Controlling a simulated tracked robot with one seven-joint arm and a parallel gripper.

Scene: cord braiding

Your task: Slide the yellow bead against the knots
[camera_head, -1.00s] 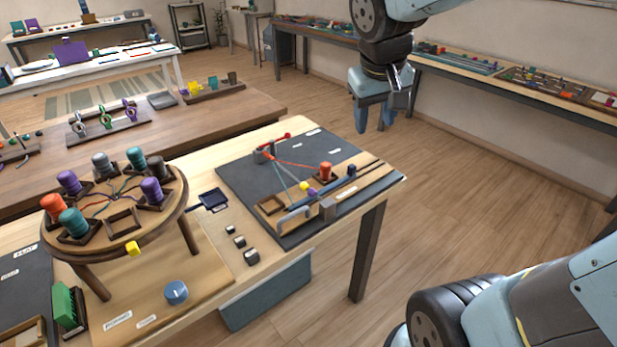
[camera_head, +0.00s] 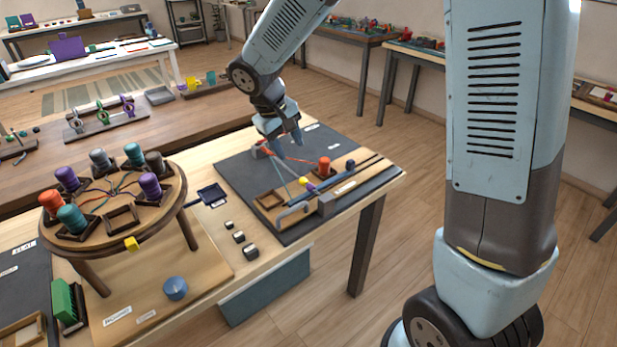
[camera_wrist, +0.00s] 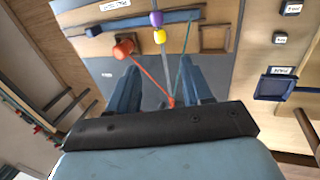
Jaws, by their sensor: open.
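The yellow bead (camera_head: 303,181) sits on the cords on the dark board, touching or very near a purple bead (camera_head: 311,187). In the wrist view the yellow bead (camera_wrist: 160,36) is on a grey cord (camera_wrist: 163,68), with the purple bead (camera_wrist: 156,18) just beyond it. My gripper (camera_head: 286,147) is above the board, on the far side of the yellow bead. Its open, empty fingers (camera_wrist: 160,80) straddle the cords in the wrist view, apart from the bead. Orange and teal cords meet the grey one near my gripper's base.
An orange spool (camera_head: 324,166) stands on the board, close to one finger in the wrist view. A round spool stand (camera_head: 170,208) is at the left.

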